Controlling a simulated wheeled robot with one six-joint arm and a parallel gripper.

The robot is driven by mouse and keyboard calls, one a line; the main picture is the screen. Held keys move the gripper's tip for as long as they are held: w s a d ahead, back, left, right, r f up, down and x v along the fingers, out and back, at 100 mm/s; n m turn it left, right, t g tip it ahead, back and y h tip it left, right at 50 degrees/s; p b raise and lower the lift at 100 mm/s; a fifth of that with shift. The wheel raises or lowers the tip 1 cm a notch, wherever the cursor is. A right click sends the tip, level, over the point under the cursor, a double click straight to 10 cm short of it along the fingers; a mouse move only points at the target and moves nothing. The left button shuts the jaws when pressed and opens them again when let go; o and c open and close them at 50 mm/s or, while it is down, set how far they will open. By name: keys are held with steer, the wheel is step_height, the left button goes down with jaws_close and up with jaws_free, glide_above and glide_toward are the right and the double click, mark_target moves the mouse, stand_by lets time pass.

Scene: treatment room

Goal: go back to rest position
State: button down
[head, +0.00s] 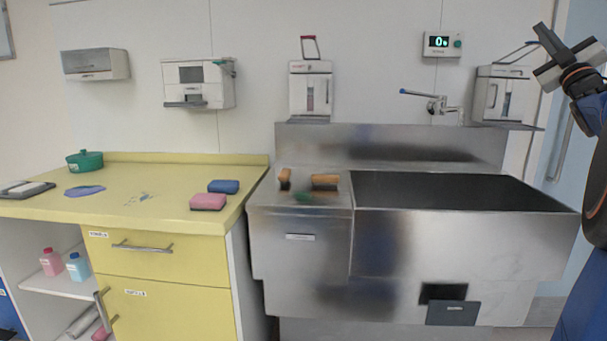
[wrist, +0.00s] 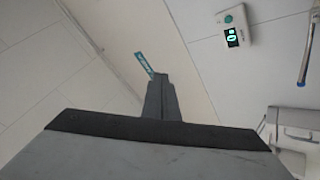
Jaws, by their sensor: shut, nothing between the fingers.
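My gripper (head: 540,30) is raised at the far right of the head view, in front of the wall and above the level of the counter and sink. It is shut and empty, its fingers pointing up and to the left. In the wrist view my gripper (wrist: 158,82) shows its dark fingers together, with the wide grey gripper body below them. Nothing is held, and no object touches the fingers.
A steel sink (head: 450,237) stands below and left of my gripper. A wall dispenser (head: 500,94) hangs close to its left. A yellow counter (head: 140,215) bears two sponges and a green pot. A digital display (head: 442,43) is on the wall.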

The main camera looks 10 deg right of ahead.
steer(key=s+a+f+m+g+h, duration=0.1)
steer(key=a+f+m+g, duration=0.3)
steer(key=a+f, duration=0.45)
steer(key=s+a+f+m+g+h, duration=0.1)
steer(key=a+f+m+g, duration=0.3)
steer(key=f, duration=0.8)
steer(key=a+f+m+g+h, duration=0.1)
steer(key=a+f+m+g, duration=0.25)
steer(key=a+f, duration=0.55)
steer(key=s+a+f+g+y, duration=0.2)
steer(key=s+a+f+g, duration=0.1)
steer(key=s+a+f, duration=0.3)
steer(key=s+a+f+n+g+y, duration=0.1)
steer(key=s+a+f+g+y, duration=0.1)
steer(key=s+a+f, duration=0.4)
steer(key=s+a+f+g+y, duration=0.1)
steer(key=s+a+f+g, duration=0.4)
steer(key=s+f, duration=0.9)
step_height(320, 180, down, 5)
steer(key=shift+s+a+f+y, duration=0.15)
steer(key=shift+a+y, duration=0.25)
steer(key=shift+a, duration=0.5)
steer(key=shift+n, duration=0.25)
